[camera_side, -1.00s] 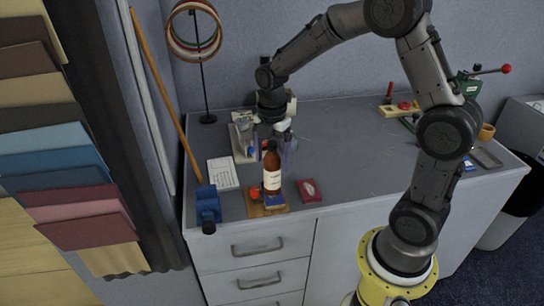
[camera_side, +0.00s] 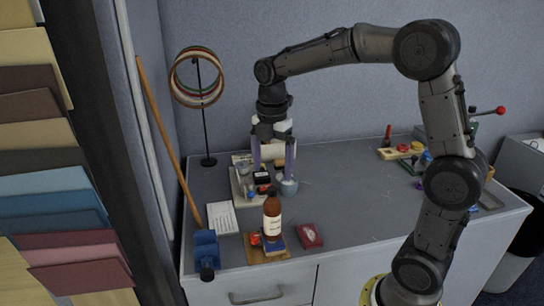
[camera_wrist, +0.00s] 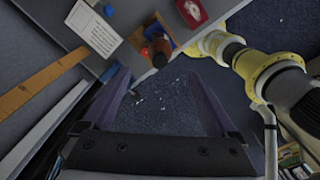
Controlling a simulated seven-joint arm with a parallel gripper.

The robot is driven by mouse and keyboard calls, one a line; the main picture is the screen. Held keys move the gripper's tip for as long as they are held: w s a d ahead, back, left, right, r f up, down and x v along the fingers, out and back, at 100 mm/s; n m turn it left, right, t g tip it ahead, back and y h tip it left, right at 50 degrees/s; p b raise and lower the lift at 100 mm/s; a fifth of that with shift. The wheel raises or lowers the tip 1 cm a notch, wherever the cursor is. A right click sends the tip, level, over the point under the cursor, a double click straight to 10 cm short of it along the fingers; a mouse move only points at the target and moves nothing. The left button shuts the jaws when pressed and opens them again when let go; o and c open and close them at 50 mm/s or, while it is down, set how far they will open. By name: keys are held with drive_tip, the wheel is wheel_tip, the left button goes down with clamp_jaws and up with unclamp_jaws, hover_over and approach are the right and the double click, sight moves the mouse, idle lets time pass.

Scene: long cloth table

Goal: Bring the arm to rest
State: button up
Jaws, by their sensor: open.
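My gripper (camera_side: 273,172) hangs from the arm with its fingers pointing down, above the back left of the grey table (camera_side: 340,195). Its two purple fingers are apart, and nothing shows held between them. In the side view the fingers overlap a tray (camera_side: 240,190) of small items and a grey cup (camera_side: 289,187) behind them; whether they touch these is hard to tell, but they look raised. In the wrist view the fingers are also spread, with empty space between my gripper (camera_wrist: 155,95) tips and dark floor beyond.
A brown bottle (camera_side: 272,216) stands upright on a small wooden board (camera_side: 254,254) near the front edge, beside a red box (camera_side: 309,236). A white card (camera_side: 221,217) and a blue clamp (camera_side: 207,250) are left. A ring stand (camera_side: 205,120) stands behind. The table's middle is clear.

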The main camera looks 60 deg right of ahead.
wheel_tip(320, 180, up, 3)
drive_tip(key=shift+a+f, duration=0.1)
drive_tip(key=shift+f, duration=0.1)
drive_tip(key=s+a+r+m+t, duration=0.2)
drive_tip(key=s+a+r+t, duration=0.15)
drive_tip(key=s+r, duration=0.45)
drive_tip(key=s+a+f+m+t, duration=0.2)
drive_tip(key=s+f+m, duration=0.6)
drive_tip(key=m, duration=0.8)
drive_tip(key=s, duration=0.3)
drive_tip(key=shift+s+a+f, duration=0.2)
drive_tip(key=shift+s+f, duration=0.15)
drive_tip(key=shift+s, duration=0.05)
